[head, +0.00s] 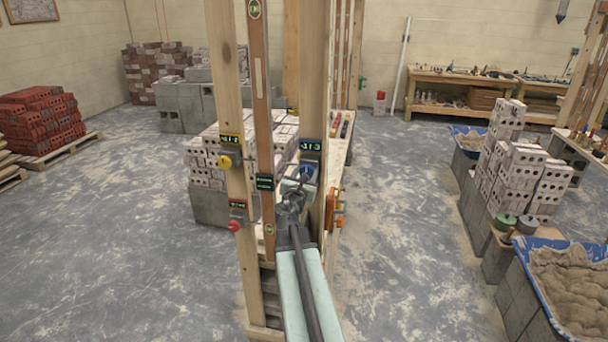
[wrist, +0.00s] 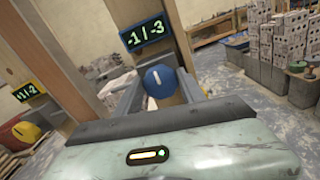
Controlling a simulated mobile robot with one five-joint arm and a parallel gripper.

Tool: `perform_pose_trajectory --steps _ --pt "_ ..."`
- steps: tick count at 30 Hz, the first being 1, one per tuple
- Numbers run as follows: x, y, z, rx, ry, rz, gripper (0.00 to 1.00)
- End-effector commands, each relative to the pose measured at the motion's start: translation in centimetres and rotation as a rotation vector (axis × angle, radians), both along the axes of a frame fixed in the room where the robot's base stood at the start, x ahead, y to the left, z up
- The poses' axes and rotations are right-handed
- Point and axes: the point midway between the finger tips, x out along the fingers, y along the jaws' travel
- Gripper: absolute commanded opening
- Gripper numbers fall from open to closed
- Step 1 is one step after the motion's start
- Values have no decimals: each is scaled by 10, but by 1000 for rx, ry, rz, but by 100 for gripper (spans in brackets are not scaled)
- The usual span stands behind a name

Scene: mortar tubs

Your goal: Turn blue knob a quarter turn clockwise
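The blue knob (wrist: 160,80) sits on a wooden post under a label reading "-1 / -3". It is round, with a short white mark that stands nearly upright. In the head view the blue knob (head: 307,170) is partly covered by my gripper (head: 293,195). In the wrist view my gripper (wrist: 157,92) is open, with one finger on each side of the knob and gaps visible between fingers and knob. I cannot tell how far the fingertips reach along it.
A yellow knob (head: 226,161) and a red knob (head: 235,225) sit on the left post. An orange device (head: 337,208) is right of the blue knob's post. Stacked bricks (head: 208,160) stand behind the posts.

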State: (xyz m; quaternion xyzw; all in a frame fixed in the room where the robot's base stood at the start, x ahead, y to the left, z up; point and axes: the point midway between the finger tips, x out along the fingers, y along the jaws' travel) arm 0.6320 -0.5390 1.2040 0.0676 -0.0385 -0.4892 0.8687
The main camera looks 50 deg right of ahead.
Motion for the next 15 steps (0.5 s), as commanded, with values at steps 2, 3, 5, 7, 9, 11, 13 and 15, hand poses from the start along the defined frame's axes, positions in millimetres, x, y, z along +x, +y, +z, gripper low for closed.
perform_pose_trajectory --steps 2,3,5,7,9,11,13,15 --pt "7 5 0 0 -1 13 6" --pt "5 4 0 1 -1 10 6" --pt "4 4 0 3 -3 9 6" --pt "4 4 0 7 -11 8 6" --pt "4 5 0 15 -24 8 6" --pt "4 5 0 26 -42 8 6" --pt "4 5 -1 44 -70 8 6" --pt "3 5 -1 66 -106 8 6"
